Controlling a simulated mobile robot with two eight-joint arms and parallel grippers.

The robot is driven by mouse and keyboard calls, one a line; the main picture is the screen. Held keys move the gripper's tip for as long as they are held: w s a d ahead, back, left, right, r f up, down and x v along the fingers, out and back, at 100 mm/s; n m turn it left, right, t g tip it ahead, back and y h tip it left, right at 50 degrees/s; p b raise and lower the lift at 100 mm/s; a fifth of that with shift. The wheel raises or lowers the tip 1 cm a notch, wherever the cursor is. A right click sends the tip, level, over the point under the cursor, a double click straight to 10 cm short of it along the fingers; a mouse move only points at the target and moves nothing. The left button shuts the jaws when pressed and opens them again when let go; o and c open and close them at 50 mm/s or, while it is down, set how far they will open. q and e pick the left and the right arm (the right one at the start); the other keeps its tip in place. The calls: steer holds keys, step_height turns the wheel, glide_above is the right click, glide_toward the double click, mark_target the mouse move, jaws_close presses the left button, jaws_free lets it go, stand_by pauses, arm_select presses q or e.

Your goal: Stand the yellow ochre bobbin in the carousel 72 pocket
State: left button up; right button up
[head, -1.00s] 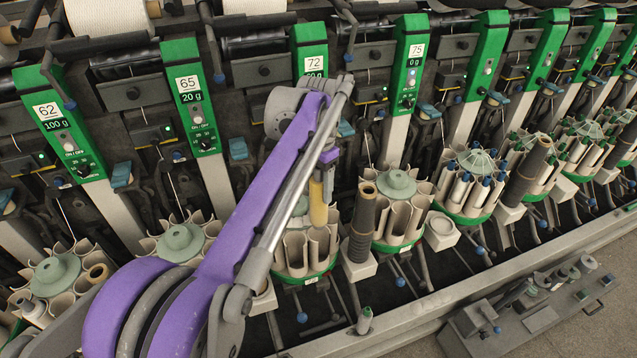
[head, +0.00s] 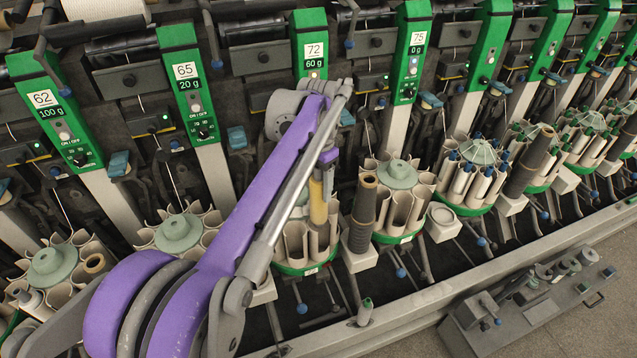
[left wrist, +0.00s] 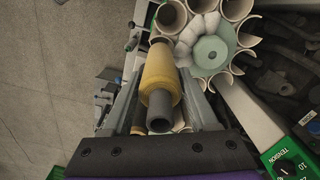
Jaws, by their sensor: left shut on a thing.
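The yellow ochre bobbin (head: 318,204) is in my left gripper (head: 323,170). It hangs about upright over the front pockets of the carousel under sign 72 (head: 292,268). In the left wrist view the bobbin (left wrist: 160,76) lies between the two fingers (left wrist: 160,98), its dark grey tube end toward the camera. The carousel's grey-green hub (left wrist: 210,52) and pale pockets are beside it. Its lower end is at the pocket rims; I cannot tell whether it has entered one. My arm hides part of this carousel. My right gripper is not in view.
A dark cone-shaped bobbin (head: 362,212) stands just right of carousel 72. The carousel under sign 75 (head: 398,238) is further right, and the one under sign 65 (head: 178,232) is left, partly behind my arm. A metal rail (head: 400,318) runs along the front.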

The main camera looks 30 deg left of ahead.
mark_target(318, 216)
arm_select(q)
steer(key=shift+f+b, duration=0.8)
steer(key=shift+f, duration=1.1)
steer(key=shift+f+b, duration=1.15)
steer(key=shift+f, duration=1)
steer(key=shift+f+b, duration=0.65)
steer(key=shift+f, duration=0.85)
steer(key=o, duration=1.3)
steer(key=shift+c, duration=0.2)
step_height(318, 216, up, 11)
steer(key=shift+f+p, duration=0.1)
steer(key=shift+p, duration=0.85)
